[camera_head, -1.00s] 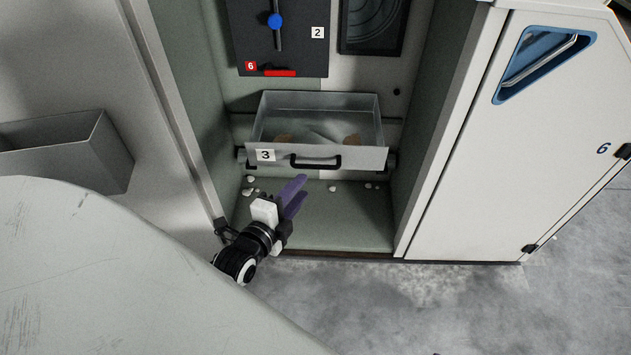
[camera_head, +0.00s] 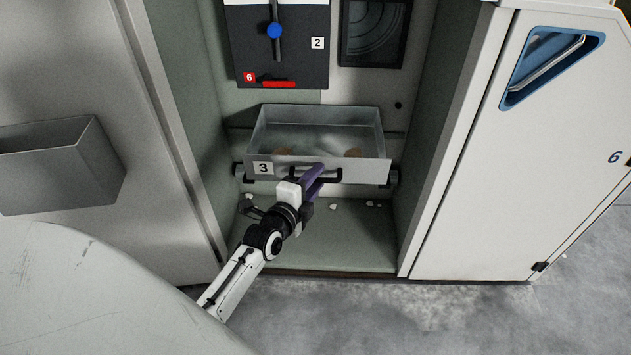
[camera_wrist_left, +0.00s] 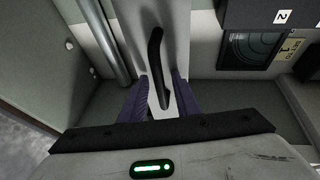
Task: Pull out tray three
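Tray three (camera_head: 368,172) is a grey metal drawer with a white "3" label, standing out from the cabinet recess; its open top shows a few brownish lumps inside. Its black bar handle (camera_head: 336,176) is on the front panel, partly hidden by my fingers. My left gripper (camera_head: 317,174) has purple fingers and is at the handle. In the left wrist view the handle (camera_wrist_left: 155,62) lies between the two fingers of my left gripper (camera_wrist_left: 158,82), which are apart with gaps beside the bar. My right gripper is not in view.
A dark panel (camera_head: 300,45) with a blue knob and red bar is above the tray. Small white bits lie on the green recess floor (camera_head: 350,240). A white door (camera_head: 540,160) marked 6 is at right, a grey bin (camera_head: 60,170) at left.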

